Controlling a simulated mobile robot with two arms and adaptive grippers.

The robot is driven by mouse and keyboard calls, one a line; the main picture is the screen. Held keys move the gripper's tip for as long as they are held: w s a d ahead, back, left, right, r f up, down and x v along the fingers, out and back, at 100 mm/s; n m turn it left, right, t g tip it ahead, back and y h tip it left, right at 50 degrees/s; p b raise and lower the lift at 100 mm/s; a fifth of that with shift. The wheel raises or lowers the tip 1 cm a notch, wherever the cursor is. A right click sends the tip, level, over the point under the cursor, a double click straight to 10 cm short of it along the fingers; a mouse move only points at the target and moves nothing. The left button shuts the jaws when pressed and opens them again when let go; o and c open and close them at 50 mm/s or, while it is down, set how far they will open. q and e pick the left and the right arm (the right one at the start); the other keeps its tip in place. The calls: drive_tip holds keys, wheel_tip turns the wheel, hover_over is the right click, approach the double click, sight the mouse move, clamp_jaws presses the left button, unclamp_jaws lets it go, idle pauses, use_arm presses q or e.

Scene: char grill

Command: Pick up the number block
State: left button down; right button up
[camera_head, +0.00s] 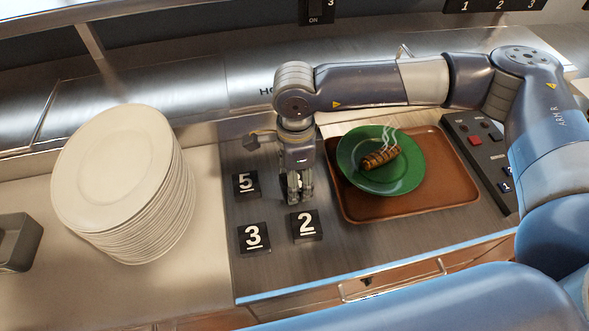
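Black number blocks with white digits lie on the grey counter: a 5 block (246,184), a 3 block (254,238) and a 2 block (306,225). My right gripper (299,200) points down just behind the 2 block and right of the 5 block. A dark shape (284,184) shows beside its fingers, possibly another block. The fingers and arm hide its face. I cannot tell whether the fingers hold it. My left gripper is out of view.
A brown tray (451,200) with a green plate (352,167) and steaming grilled food (380,158) stands right of the gripper. Stacked white plates (115,165) stand left. A dark panel (463,128) with red buttons and a 1 block (506,187) is far right.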

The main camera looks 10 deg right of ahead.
drive_tip(key=s+b, duration=0.1)
drive_tip(key=s, duration=0.2)
drive_tip(key=s+a+b, duration=0.1)
drive_tip(key=s, duration=0.2)
drive_tip(key=s+a+b, duration=0.1)
drive_tip(key=s, duration=0.2)
drive_tip(key=shift+r, duration=0.35)
drive_tip(key=shift+s+r, duration=0.2)
drive_tip(key=shift+s, duration=0.5)
